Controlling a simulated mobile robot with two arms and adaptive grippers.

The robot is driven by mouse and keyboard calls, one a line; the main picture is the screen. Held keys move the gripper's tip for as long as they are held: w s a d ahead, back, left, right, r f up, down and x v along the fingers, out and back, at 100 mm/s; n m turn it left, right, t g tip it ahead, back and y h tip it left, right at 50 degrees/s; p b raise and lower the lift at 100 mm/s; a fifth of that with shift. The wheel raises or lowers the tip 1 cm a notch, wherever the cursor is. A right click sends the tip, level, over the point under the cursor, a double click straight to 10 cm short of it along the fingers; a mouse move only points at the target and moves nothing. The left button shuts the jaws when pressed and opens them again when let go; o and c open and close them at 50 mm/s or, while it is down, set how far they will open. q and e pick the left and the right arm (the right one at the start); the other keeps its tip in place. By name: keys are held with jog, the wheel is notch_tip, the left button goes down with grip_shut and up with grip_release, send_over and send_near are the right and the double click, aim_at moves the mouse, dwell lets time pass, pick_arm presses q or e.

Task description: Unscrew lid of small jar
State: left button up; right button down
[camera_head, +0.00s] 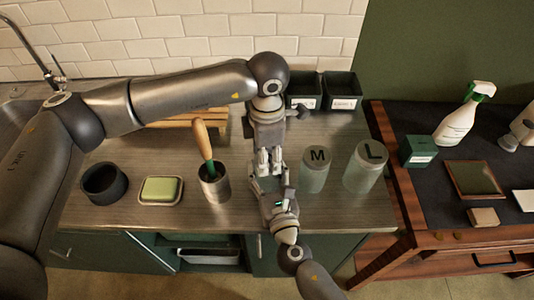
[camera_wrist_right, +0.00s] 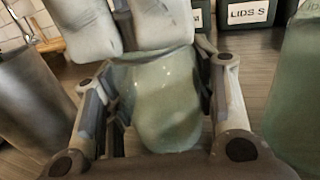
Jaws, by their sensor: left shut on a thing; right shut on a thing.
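The small jar (camera_wrist_right: 165,105) is pale green and stands upright on the counter; in the head view it is mostly hidden between my grippers. My right gripper (camera_head: 272,190) comes from the front and is shut on its body, with one finger on each side in the right wrist view. My left gripper (camera_head: 267,168) reaches down from behind and is shut at the top of the jar, where the lid sits. The left fingers (camera_wrist_right: 130,28) cover the lid, so I cannot see it or whether it has turned.
The M jar (camera_head: 314,173) and L jar (camera_head: 365,168) stand close on the right. Black lid bins (camera_head: 342,91) stand behind.

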pick_arm(q)
jog(key=n, duration=1.8)
jog(key=shift+n, duration=0.4)
jog(key=n, duration=0.6)
jog(key=shift+r, duration=0.1)
jog(key=shift+r, duration=0.15)
jog(key=shift+r, duration=0.95)
